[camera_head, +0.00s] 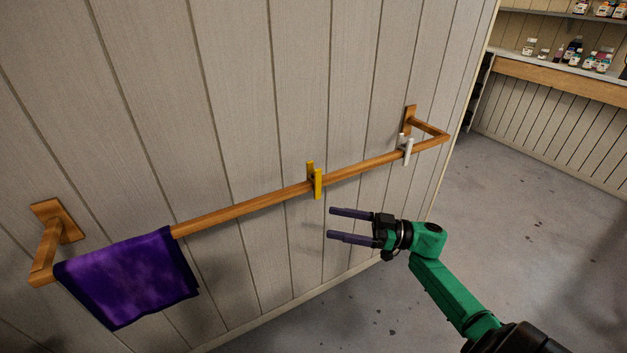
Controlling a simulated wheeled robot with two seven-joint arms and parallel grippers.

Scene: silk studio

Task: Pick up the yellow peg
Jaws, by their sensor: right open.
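The yellow peg (317,183) is clipped upright on a wooden rail (245,209) that is fixed to the panelled wall. My right gripper (331,224) comes in from the lower right on a green arm. Its two dark purple fingers are parallel, apart and empty, and point left. In the picture the fingertips are just below and slightly right of the yellow peg, with a gap between them and the peg. My left gripper is not in view.
A white peg (407,150) sits on the rail near its right end. A purple cloth (128,277) hangs over the left end. Wall brackets hold both rail ends. A shelf (560,74) with small bottles stands at the upper right. The floor (540,230) on the right is clear.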

